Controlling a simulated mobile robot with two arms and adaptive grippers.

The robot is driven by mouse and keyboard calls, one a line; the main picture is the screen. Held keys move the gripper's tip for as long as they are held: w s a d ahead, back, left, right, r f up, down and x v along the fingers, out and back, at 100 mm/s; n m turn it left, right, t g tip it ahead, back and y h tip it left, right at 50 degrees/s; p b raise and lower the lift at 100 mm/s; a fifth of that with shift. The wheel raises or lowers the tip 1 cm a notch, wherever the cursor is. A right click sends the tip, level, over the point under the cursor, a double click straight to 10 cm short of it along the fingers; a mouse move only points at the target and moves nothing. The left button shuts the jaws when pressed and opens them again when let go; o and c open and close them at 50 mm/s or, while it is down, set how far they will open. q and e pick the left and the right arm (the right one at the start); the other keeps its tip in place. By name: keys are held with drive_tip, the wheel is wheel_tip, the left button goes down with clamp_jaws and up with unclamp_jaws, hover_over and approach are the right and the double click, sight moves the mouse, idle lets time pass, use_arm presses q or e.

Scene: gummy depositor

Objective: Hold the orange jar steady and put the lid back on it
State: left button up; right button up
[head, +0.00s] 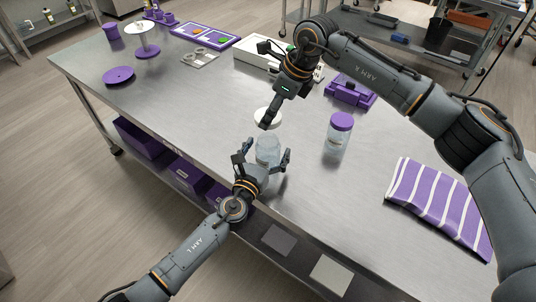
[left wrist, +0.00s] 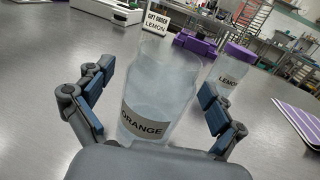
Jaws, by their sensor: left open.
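The orange jar (head: 268,150) is a clear jar with an open top, upright on the steel table. Its ORANGE label (left wrist: 143,122) faces my left wrist camera. My left gripper (head: 268,160) is open, with one finger on each side of the jar; gaps show between fingers and glass in the left wrist view (left wrist: 155,110). My right gripper (head: 267,122) points down just behind the jar, beside a round white disc (head: 263,113) that may be the lid. Its fingers partly cover the disc; whether it grips it I cannot tell.
A lemon jar (head: 338,136) with a purple lid stands to the right. A striped purple cloth (head: 440,205) lies at the right edge. A purple device (head: 350,92) and a white box (head: 258,66) stand behind.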

use_arm(q)
drive_tip(key=c, duration=1.8)
use_arm(e)
hover_over(272, 133)
drive_tip(key=s, duration=0.3)
drive_tip(key=shift+w+f, duration=0.2)
drive_tip(key=shift+f, duration=2.25)
drive_tip(key=shift+f, duration=0.9)
drive_tip(key=shift+f, duration=0.55)
